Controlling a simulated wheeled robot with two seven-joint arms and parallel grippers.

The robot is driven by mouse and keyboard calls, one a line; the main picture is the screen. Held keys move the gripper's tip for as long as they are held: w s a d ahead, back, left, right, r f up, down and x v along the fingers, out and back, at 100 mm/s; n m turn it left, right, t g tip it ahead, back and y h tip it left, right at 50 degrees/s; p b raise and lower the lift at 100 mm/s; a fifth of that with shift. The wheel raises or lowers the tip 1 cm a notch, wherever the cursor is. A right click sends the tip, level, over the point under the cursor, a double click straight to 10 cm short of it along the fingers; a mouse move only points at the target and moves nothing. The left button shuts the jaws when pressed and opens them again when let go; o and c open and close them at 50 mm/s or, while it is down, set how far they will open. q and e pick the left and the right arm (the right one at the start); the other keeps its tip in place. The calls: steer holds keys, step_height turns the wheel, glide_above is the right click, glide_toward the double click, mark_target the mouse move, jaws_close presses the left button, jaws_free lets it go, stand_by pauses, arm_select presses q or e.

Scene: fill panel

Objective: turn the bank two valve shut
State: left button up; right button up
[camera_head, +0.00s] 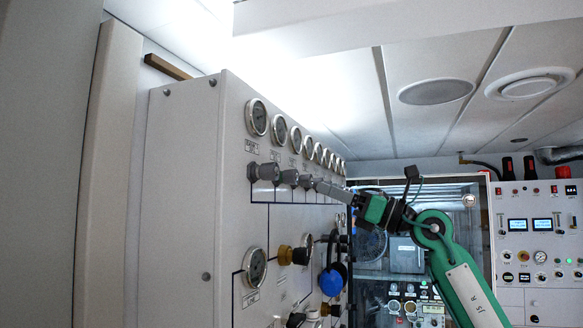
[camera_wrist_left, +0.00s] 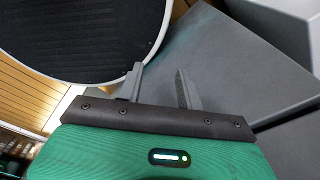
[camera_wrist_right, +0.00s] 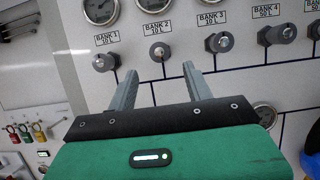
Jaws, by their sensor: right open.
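The bank two valve is a grey round knob (camera_wrist_right: 160,51) under the "BANK 2 10 L" label in the right wrist view. In the head view it appears as the second knob (camera_head: 289,177) in the row. My right gripper (camera_wrist_right: 159,77) is open, one finger to each side below the knob in its view. The knob shows beyond the fingertips, and I cannot tell any contact. In the head view the right gripper (camera_head: 317,184) points at the panel. My left gripper (camera_wrist_left: 158,72) is open and empty in its own wrist view; it is not in the head view.
Bank 1 (camera_wrist_right: 103,62), bank 3 (camera_wrist_right: 219,42) and bank 4 (camera_wrist_right: 280,33) knobs flank the valve. Gauges (camera_head: 257,117) line the panel (camera_head: 185,190) above. A blue round item (camera_head: 332,280) hangs lower. A dark round seat-like surface (camera_wrist_left: 85,35) is near my left gripper.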

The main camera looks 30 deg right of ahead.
mark_target(297, 175)
steer(key=p+x, duration=0.4)
steer(key=x, duration=0.4)
steer(key=shift+w+a+r+p, duration=0.2)
steer(key=shift+p, duration=0.2)
steer(key=shift+w+a+r+p, duration=0.1)
steer(key=shift+w+a+p, duration=0.2)
steer(key=shift+w+a, duration=0.25)
steer(key=shift+d, duration=0.1)
steer(key=c, duration=1)
